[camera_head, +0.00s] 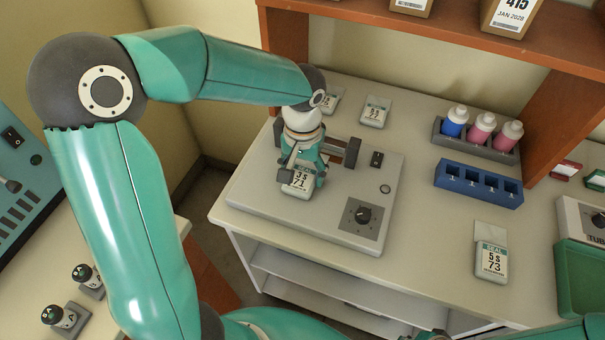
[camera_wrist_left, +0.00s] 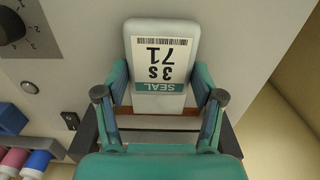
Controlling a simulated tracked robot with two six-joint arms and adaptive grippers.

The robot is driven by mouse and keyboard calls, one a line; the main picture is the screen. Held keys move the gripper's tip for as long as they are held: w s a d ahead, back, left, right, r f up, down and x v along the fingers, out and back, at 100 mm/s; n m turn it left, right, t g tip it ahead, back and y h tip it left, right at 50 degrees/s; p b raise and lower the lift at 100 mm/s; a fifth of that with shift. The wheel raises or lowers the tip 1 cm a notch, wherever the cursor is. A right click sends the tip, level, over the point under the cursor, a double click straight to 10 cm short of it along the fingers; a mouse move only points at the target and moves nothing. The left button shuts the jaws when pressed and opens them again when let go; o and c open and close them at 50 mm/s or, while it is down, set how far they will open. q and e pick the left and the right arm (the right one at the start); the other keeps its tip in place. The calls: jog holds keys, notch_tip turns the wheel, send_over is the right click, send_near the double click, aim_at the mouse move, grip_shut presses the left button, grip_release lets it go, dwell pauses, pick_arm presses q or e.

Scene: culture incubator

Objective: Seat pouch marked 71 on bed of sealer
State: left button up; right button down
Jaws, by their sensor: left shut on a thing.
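The pouch marked 71 (camera_head: 299,188) is grey with a white label and a teal SEAL band. My left gripper (camera_head: 303,172) is shut on its SEAL end; the wrist view shows the pouch (camera_wrist_left: 162,62) between the fingers (camera_wrist_left: 158,98). The pouch is over the grey sealer (camera_head: 265,196), in front of its dark bar (camera_head: 351,152). I cannot tell whether it touches the bed, which the gripper and pouch partly hide. Only a small dark and teal part, perhaps of my right gripper (camera_head: 430,334), shows at the bottom edge.
The sealer's dial (camera_head: 363,215) is at its front right. Pouch 73 (camera_head: 491,260) lies on the bench to the right; other pouches (camera_head: 375,111) lie behind the sealer. A blue rack (camera_head: 478,184) and a bottle holder (camera_head: 477,139) stand right. The shelf upright (camera_head: 563,125) is behind them.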

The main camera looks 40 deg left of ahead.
aim_at(305, 171)
pick_arm(q)
jog(key=shift+w+a, duration=0.15)
jog(key=shift+w, duration=0.3)
jog(key=o, duration=1.2)
notch_tip(305, 171, up, 12)
jog(key=shift+f, duration=0.1)
notch_tip(305, 171, down, 12)
jog(key=shift+r, duration=0.1)
dwell(0.7)
